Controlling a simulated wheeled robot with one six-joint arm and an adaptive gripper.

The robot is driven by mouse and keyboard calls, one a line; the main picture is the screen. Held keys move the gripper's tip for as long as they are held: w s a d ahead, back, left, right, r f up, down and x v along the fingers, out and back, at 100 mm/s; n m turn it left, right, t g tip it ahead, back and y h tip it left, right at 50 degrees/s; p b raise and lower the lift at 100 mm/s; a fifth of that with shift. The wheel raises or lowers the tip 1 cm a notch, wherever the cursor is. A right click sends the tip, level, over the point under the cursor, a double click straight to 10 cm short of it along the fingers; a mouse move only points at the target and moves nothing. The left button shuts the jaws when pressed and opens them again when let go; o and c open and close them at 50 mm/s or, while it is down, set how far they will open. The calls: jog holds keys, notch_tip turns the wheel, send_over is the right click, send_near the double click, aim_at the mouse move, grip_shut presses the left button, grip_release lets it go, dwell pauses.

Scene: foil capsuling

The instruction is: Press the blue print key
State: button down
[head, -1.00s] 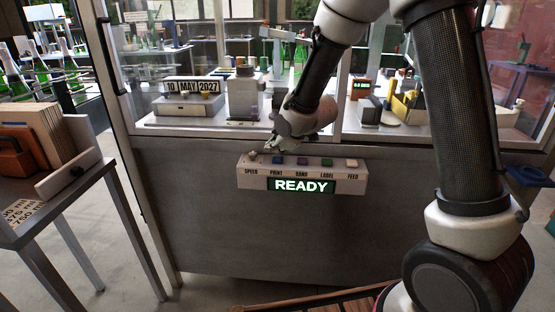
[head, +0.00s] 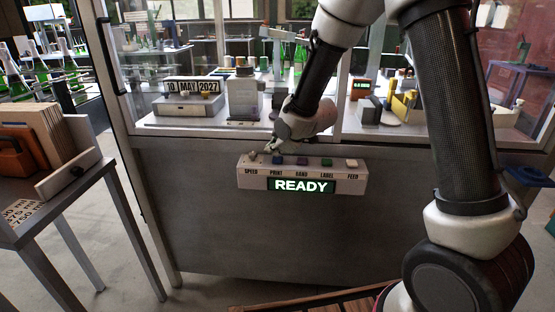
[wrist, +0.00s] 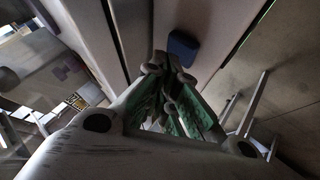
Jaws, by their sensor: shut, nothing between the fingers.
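The blue print key (head: 277,161) sits on the pale control box (head: 243,178), second from the left, above the label PRINT. It also shows as a dark blue block (wrist: 183,46) in the wrist view, just beyond my fingertips. My gripper (head: 269,149) is shut and empty, its tips just above and behind the blue key in the head view. In the wrist view my gripper (wrist: 166,66) has its fingertips together, close to the key. I cannot tell whether they touch it. The display (head: 301,186) reads READY in lit letters.
A grey speed knob (head: 252,157) is left of the blue key. The purple band key (head: 302,161), green label key (head: 326,162) and cream feed key (head: 351,163) are to its right. Glazed machine housing rises behind the box. A side table (head: 78,187) stands left.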

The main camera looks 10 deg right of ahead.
aim_at(275, 159)
jog(key=shift+f, duration=0.5)
dwell(0.6)
jog(key=shift+r, duration=0.95)
jog(key=shift+r, duration=0.1)
jog(key=shift+r, duration=2.4)
